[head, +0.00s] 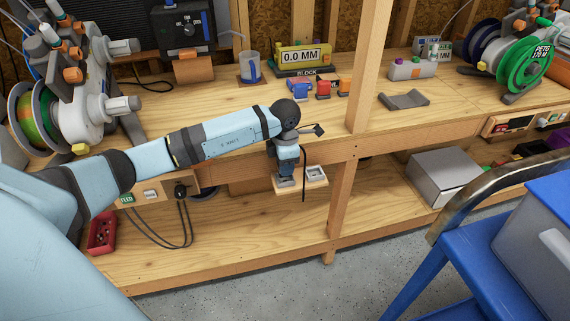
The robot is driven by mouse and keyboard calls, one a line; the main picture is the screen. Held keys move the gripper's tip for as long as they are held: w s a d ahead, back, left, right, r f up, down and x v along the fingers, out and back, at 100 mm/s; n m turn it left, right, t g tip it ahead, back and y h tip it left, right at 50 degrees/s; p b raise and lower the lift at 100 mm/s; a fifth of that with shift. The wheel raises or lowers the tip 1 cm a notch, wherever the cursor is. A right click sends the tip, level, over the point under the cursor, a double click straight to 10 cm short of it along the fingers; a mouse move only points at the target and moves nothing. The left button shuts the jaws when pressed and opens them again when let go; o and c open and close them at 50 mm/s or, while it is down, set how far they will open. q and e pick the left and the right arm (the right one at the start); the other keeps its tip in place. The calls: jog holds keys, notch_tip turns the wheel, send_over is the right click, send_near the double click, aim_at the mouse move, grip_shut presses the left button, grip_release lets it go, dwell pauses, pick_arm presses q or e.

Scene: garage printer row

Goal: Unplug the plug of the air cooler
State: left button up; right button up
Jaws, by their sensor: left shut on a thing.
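My left gripper (287,178) points down at a small wooden socket board (314,183) on the front of the workbench. It is shut on a plug that its fingers mostly hide, at the left socket of the board. A black cord (304,185) hangs down beside the fingers. I cannot tell whether the plug is seated in the socket or lifted out of it. The right socket (315,172) on this board looks empty. I cannot make out which appliance the cord runs to. My right gripper is not in view.
Another board at left carries a black plug (180,190) with a looped cord (188,232). A wooden post (369,65) rises right of my gripper. A blue cart (500,220) fills the lower right.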

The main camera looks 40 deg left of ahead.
pick_arm(q)
jog(key=shift+f+b, duration=0.85)
jog(key=shift+f, duration=0.5)
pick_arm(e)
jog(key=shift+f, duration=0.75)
pick_arm(q)
jog(key=o, duration=1)
notch_tip(320, 180, up, 4)
jog(key=shift+r+p, duration=0.1)
jog(key=shift+p, duration=0.2)
notch_tip(320, 180, up, 10)
jog(key=shift+f+p, duration=0.15)
jog(key=shift+p, duration=0.3)
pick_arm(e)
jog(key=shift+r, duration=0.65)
pick_arm(q)
jog(key=shift+f, duration=0.1)
